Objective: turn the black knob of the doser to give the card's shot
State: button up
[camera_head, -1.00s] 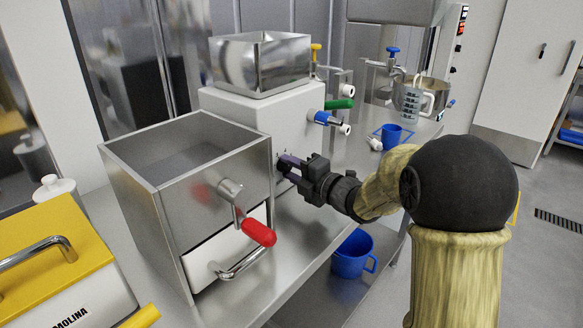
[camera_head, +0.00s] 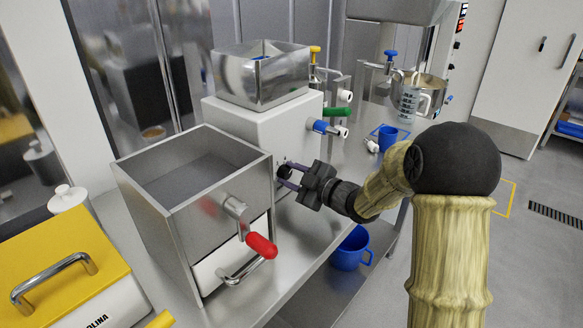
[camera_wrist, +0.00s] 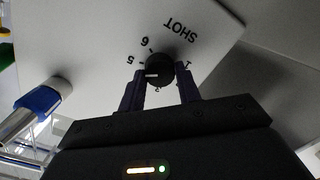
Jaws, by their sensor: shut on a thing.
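The doser (camera_head: 240,125) is a white box with a steel hopper (camera_head: 262,75) on top. Its black knob (camera_head: 284,171) is on the front face. In the wrist view the knob (camera_wrist: 159,69) sits in a dial lettered SHOT, with 5 and 6 readable and other numbers partly hidden by my fingers. A short pale mark on the knob points toward the left, below the 5. My gripper (camera_head: 287,177) is shut on the knob, with one finger on each side; its fingers also show in the wrist view (camera_wrist: 160,88). I cannot make out a card.
A steel bin (camera_head: 165,200) with a red-handled crank (camera_head: 262,245) stands left of my gripper. A blue jug (camera_head: 352,249) is below the counter. A yellow-lidded box (camera_head: 75,265) is at lower left.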

jog(key=shift+m+p, duration=1.1)
jog(key=shift+m, duration=0.3)
jog(key=shift+f, duration=0.1)
jog(key=o, duration=1)
jog(key=shift+c, duration=0.2)
jog(key=shift+d, duration=0.15)
jog(key=v, duration=1.7)
jog(key=shift+d+b, duration=0.25)
jog(key=shift+b, duration=0.1)
jog(key=shift+w, duration=0.15)
